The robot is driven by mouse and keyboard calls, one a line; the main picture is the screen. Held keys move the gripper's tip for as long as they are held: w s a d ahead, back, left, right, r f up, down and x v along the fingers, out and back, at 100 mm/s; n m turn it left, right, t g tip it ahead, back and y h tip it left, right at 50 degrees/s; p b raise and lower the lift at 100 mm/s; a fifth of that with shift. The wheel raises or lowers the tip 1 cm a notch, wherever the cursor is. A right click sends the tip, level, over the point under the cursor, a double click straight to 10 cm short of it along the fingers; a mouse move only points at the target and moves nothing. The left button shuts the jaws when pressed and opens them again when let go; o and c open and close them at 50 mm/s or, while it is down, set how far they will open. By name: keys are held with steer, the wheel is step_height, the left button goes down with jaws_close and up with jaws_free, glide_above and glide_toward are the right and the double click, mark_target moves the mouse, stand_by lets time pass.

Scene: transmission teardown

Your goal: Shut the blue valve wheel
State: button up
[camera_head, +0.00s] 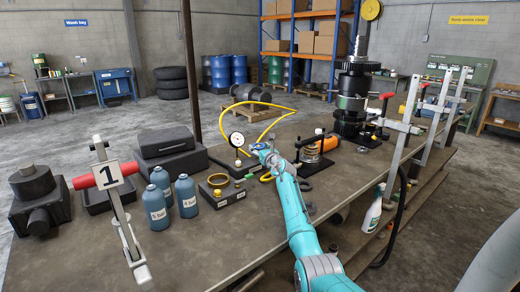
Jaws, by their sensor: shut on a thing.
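My teal arm reaches up from the bottom of the head view, and my gripper (267,154) is at its far end, small and partly hidden by the wrist. A small blue patch, which looks like the blue valve wheel (258,146), shows right at the fingertips, just right of the dial gauge (237,140). My gripper is shut on it. Most of the wheel and whatever it is mounted on are hidden, so I cannot tell how far it is turned.
A yellow hose (257,103) loops behind the gauge. Left of my gripper stand blue bottles (187,196) and black cases (166,141); right are a coiled spring (311,153) and a tall black gear stack (352,90). Clamps (402,135) line the right edge. The front tabletop (220,245) is clear.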

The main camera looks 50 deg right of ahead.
steer(key=shift+f, duration=0.1)
steer(key=o, duration=1.1)
steer(key=shift+s, duration=0.15)
steer(key=v, duration=1.1)
steer(key=shift+s+a, duration=0.3)
